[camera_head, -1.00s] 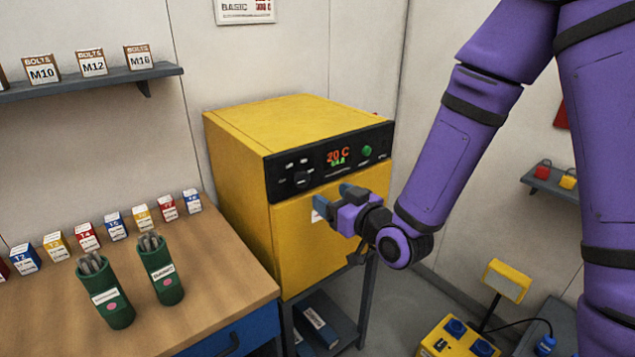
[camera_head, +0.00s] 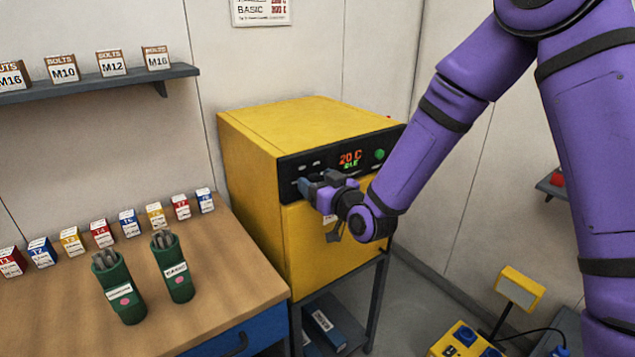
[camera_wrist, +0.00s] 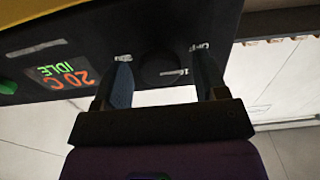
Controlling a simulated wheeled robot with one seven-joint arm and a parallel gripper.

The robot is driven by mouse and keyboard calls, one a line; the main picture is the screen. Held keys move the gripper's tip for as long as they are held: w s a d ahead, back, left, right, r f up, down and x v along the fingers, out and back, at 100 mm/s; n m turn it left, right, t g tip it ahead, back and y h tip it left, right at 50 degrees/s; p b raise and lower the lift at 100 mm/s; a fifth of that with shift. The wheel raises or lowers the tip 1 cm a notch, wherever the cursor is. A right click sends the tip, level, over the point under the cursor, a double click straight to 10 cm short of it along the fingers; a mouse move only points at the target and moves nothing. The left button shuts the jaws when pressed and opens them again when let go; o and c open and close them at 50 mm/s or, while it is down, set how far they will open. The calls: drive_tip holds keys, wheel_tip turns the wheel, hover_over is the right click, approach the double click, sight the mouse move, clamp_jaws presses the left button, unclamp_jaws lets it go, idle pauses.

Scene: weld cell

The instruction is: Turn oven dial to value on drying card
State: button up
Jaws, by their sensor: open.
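The yellow oven (camera_head: 262,165) stands beside the bench with a black control panel. Its display (camera_head: 350,159) reads 20 C in red with green text below; the wrist view shows this display (camera_wrist: 62,78) upside down, reading IDLE. My gripper (camera_head: 306,186) is at the panel's left part and hides the dial in the head view. In the wrist view the dark round dial (camera_wrist: 163,70) lies between the two open fingers of my gripper (camera_wrist: 165,82); I cannot tell whether they touch it. The drying card (camera_head: 262,10) on the wall is cut off at the top; BASIC shows, its red value is unclear.
Two green rod canisters (camera_head: 119,288) (camera_head: 174,268) stand on the wooden bench (camera_head: 215,300), the right one labelled BASIC. Several small boxes line the bench's back. A shelf (camera_head: 100,82) with bolt boxes hangs above. A green button (camera_head: 379,154) is right of the display.

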drive_tip(key=c, duration=0.9)
drive_tip(key=shift+w+m, duration=0.1)
drive_tip(key=shift+m, duration=0.3)
drive_tip(key=m, duration=0.4)
drive_tip(key=shift+m, duration=0.3)
drive_tip(key=m, duration=0.6)
drive_tip(key=shift+w+d+f, duration=0.1)
drive_tip(key=shift+m, duration=0.3)
drive_tip(key=o, duration=0.9)
